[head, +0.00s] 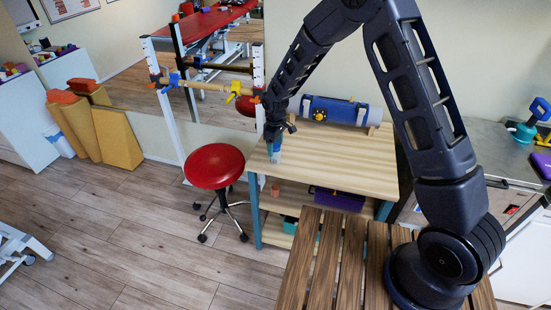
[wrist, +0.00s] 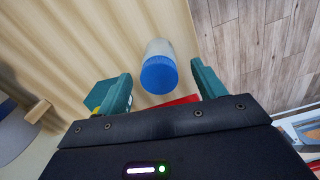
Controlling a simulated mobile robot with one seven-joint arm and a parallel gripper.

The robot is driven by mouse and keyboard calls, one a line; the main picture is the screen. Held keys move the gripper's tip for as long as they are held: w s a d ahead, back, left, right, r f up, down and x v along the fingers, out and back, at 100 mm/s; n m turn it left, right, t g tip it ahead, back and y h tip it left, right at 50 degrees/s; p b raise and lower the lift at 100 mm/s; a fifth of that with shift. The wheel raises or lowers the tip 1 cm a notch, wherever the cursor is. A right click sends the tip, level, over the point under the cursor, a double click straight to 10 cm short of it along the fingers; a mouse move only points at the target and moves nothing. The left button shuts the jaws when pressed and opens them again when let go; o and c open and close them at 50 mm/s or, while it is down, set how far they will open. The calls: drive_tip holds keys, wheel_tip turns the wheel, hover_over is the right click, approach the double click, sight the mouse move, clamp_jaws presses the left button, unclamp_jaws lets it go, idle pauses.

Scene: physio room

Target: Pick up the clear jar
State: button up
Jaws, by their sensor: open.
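The clear jar (head: 275,158) has a blue lid and stands on the wooden table (head: 345,165), close to its left edge. In the wrist view the jar (wrist: 159,52) shows its lid towards me. My gripper (head: 273,138) is above the jar, pointing down, and partly covers it in the head view. In the wrist view my gripper (wrist: 160,84) is open, with one teal finger on each side of the lid. Gaps show between the lid and both fingers. Nothing is held.
A blue-and-grey roll (head: 340,110) lies at the back of the table. A red stool (head: 214,166) stands left of the table. A purple box (head: 338,199) sits on the shelf below. The table's right part is clear. A slatted wooden surface (head: 335,262) is in front.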

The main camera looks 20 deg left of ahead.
wheel_tip(320, 180, down, 4)
drive_tip(key=shift+r, duration=0.25)
drive_tip(key=shift+c, duration=0.4)
drive_tip(key=c, duration=1)
drive_tip(key=shift+r, duration=0.1)
